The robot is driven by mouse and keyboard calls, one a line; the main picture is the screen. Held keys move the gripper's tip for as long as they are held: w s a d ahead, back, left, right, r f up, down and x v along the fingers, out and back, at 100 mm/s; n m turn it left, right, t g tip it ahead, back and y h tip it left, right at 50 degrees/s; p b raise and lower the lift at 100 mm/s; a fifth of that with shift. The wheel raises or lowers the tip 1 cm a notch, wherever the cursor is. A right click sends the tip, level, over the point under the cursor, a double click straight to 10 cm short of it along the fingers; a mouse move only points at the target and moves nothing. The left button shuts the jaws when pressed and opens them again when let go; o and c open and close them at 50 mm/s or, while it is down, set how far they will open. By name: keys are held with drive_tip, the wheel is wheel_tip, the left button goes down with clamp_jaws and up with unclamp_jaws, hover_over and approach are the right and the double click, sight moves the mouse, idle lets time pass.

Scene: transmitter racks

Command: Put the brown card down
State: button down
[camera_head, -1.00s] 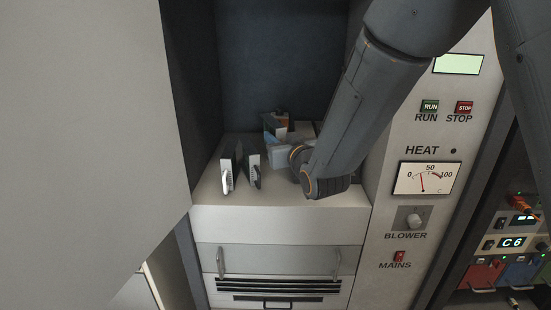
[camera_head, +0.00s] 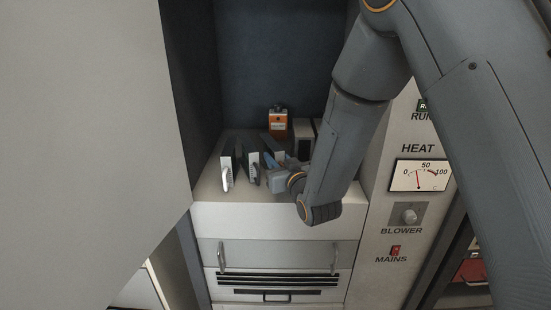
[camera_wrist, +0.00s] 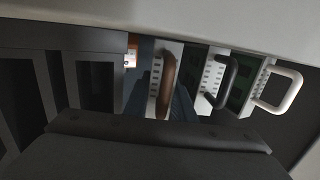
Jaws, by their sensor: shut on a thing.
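The brown card shows its pale front plate and brown handle (camera_wrist: 167,82) in the wrist view; in the head view its pale front (camera_head: 279,155) is partly hidden by my gripper. My gripper (camera_head: 274,174) is shut on the brown card, low at the cabinet's top surface (camera_head: 270,198). The card stands about upright, right of two other cards in the head view. Whether its lower edge touches the surface is hidden.
A white-handled card (camera_head: 227,173) and a black-handled card (camera_head: 254,168) stand close to its left. An orange box (camera_head: 278,123) stands behind. A dark slotted rack (camera_head: 304,143) is to the right. The bay's walls enclose these.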

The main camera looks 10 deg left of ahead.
drive_tip(key=shift+f, duration=0.1)
drive_tip(key=c, duration=1.8)
unclamp_jaws()
drive_tip(key=shift+o, duration=0.2)
drive_tip(key=b+v, duration=0.4)
drive_tip(key=v, duration=0.8)
drive_tip(key=shift+b, duration=0.3)
